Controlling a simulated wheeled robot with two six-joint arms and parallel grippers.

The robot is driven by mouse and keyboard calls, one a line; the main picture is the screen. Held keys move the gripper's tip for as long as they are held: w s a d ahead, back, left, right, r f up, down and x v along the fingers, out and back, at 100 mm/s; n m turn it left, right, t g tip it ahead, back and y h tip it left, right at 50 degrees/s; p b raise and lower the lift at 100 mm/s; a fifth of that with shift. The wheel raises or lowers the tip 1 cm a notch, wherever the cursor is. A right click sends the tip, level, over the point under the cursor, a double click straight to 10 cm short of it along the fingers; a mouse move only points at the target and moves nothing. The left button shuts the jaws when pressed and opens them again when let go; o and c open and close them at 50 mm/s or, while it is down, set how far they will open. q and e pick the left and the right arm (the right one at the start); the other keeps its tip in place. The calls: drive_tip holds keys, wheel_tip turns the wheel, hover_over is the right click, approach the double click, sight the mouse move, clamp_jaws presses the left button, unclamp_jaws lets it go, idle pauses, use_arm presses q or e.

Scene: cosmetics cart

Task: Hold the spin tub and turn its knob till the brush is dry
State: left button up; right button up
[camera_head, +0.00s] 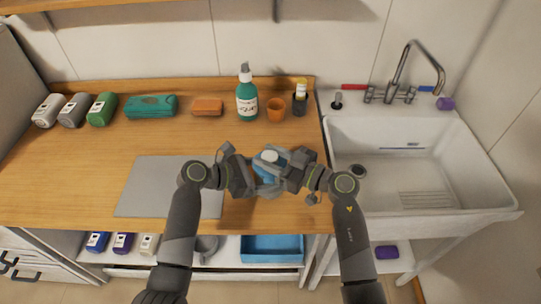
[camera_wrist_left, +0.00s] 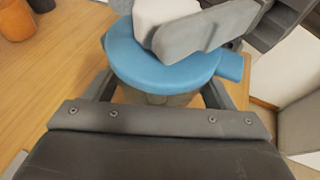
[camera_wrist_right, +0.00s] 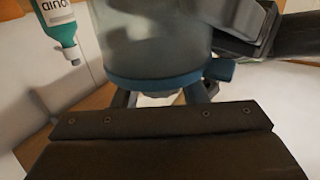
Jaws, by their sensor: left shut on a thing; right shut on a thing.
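The spin tub (camera_head: 265,177) has a blue lid (camera_wrist_left: 155,68) and a pale knob (camera_wrist_left: 165,12) on top. In the right wrist view its clear, cloudy body (camera_wrist_right: 155,38) shows upside down. My left gripper (camera_head: 258,183) is shut around the tub's body just below the lid; its fingers show on both sides in the left wrist view (camera_wrist_left: 160,92). My right gripper (camera_head: 283,160) is shut on the knob, with one grey finger lying across it in the left wrist view. The brush cannot be made out.
Behind the tub stand a green pump bottle (camera_head: 247,97), an orange cup (camera_head: 276,108) and a dark holder (camera_head: 299,104). A grey mat (camera_head: 150,188) lies left on the wooden top (camera_head: 70,170). A white sink (camera_head: 425,185) is at the right.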

drive_tip(key=shift+m+t+h, duration=0.3)
drive_tip(key=shift+m+t, duration=0.2)
drive_tip(key=shift+t, duration=0.1)
drive_tip(key=o, duration=1)
drive_tip(key=v, duration=1.2)
